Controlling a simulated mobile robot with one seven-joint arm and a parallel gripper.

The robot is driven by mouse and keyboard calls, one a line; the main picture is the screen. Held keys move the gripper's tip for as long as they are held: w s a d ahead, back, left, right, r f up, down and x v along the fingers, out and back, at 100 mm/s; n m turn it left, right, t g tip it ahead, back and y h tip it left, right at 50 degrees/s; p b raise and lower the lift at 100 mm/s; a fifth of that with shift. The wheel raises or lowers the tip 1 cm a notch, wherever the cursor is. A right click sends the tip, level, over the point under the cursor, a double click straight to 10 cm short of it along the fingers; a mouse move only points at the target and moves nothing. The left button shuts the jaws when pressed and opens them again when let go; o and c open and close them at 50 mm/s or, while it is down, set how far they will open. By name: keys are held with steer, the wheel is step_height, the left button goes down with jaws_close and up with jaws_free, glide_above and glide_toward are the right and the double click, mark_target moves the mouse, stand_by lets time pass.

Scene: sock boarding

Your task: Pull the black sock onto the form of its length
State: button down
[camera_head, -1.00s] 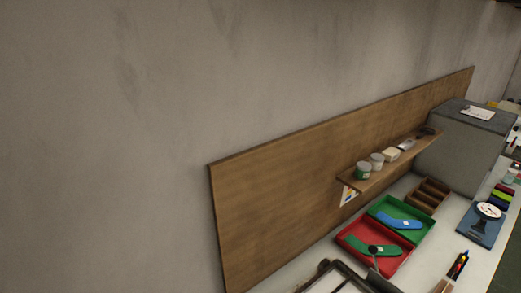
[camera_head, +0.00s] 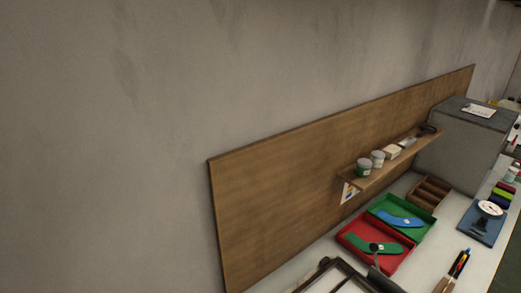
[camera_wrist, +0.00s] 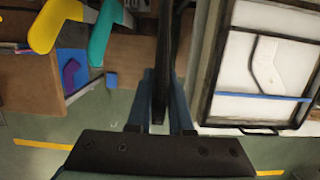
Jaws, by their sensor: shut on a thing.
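My gripper (camera_wrist: 161,95) shows in the wrist view with its two blue-grey fingers close together. It is shut on a long, dark, thin thing, the black sock (camera_wrist: 165,50), seen nearly edge-on and reaching up to the top of the picture. A yellow foot-shaped form (camera_wrist: 52,25) and a teal one (camera_wrist: 103,32) stand at the upper left, apart from the sock. Neither my gripper nor the sock can be made out for sure in the head view.
In the wrist view, a black-framed panel (camera_wrist: 207,105) with a white angled shape lies at right; a purple piece (camera_wrist: 72,75) lies at left. In the head view, a red tray (camera_head: 396,262) and a green tray (camera_head: 428,232) hold foot-shaped pieces. A shelf (camera_head: 372,181) juts above them.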

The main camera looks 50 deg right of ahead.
steer(key=shift+s+a+f+b+x, duration=0.1)
steer(key=shift+s+b+x, duration=0.35)
steer(key=shift+b+x, duration=1.35)
steer(key=shift+s+a+f+b+x, duration=0.15)
steer(key=shift+s+b+x, duration=0.55)
steer(key=shift+x, duration=1.95)
steer(key=shift+s+a+f+b+x, duration=0.1)
steer(key=shift+s+b+x, duration=0.15)
steer(key=shift+b+x, duration=1.65)
steer(key=c, duration=0.7)
jaws_free()
steer(key=shift+w+f+p, duration=0.1)
steer(key=shift+f+p, duration=0.15)
steer(key=shift+p, duration=0.05)
steer(key=shift+c, duration=0.2)
steer(key=b+v, duration=0.1)
steer(key=v, duration=1.2)
steer(key=shift+w, duration=0.1)
